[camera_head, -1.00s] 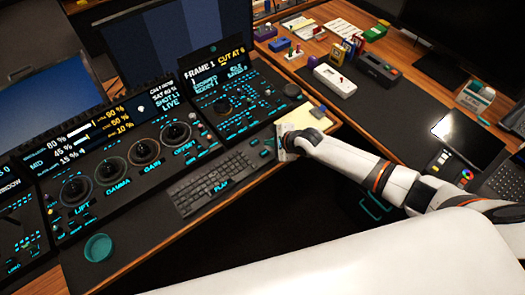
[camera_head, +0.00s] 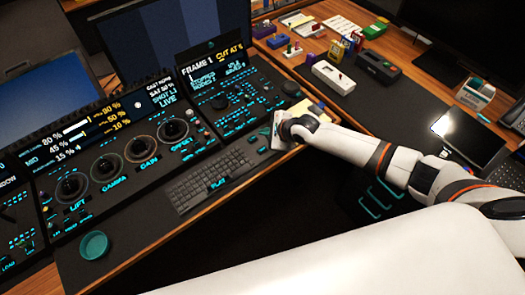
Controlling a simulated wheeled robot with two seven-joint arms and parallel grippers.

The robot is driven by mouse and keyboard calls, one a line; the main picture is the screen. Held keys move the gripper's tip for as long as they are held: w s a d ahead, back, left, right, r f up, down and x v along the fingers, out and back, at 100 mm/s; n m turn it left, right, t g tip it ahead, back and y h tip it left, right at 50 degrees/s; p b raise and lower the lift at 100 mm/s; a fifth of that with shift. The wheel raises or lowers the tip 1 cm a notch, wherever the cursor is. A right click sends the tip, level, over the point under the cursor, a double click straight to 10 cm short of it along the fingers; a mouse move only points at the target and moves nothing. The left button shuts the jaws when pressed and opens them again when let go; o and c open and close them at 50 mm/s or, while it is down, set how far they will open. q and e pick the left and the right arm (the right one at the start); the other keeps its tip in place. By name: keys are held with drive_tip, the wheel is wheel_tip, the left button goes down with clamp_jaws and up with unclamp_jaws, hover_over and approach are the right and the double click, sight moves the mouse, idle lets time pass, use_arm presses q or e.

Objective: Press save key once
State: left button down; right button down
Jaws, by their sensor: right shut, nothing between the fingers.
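The trackball panel (camera_head: 112,205) runs across the left and middle of the desk, with dials, lit cyan labels and small screens. I cannot read a save label on any key. My right gripper (camera_head: 276,130) is shut and empty. It is at the panel's right end, right of the keyboard, and its fingers hide what lies directly under them. I cannot tell whether it touches the surface. My left gripper is not in view.
A teal round dish (camera_head: 94,245) sits at the panel's front left. Monitors (camera_head: 185,38) stand behind. A dark gap lies in front of the panel.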

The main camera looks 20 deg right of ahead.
drive_tip(key=b, duration=0.5)
hover_over(261, 148)
drive_tip(key=s+d, duration=0.1)
drive_tip(key=s, duration=0.1)
wheel_tip(261, 148, down, 5)
drive_tip(key=shift+f+b, duration=0.55)
drive_tip(key=shift+f, duration=0.65)
idle(0.4)
drive_tip(key=shift+f, duration=0.4)
drive_tip(key=shift+f, duration=0.55)
idle(0.5)
idle(0.4)
drive_tip(key=shift+r+p, duration=0.95)
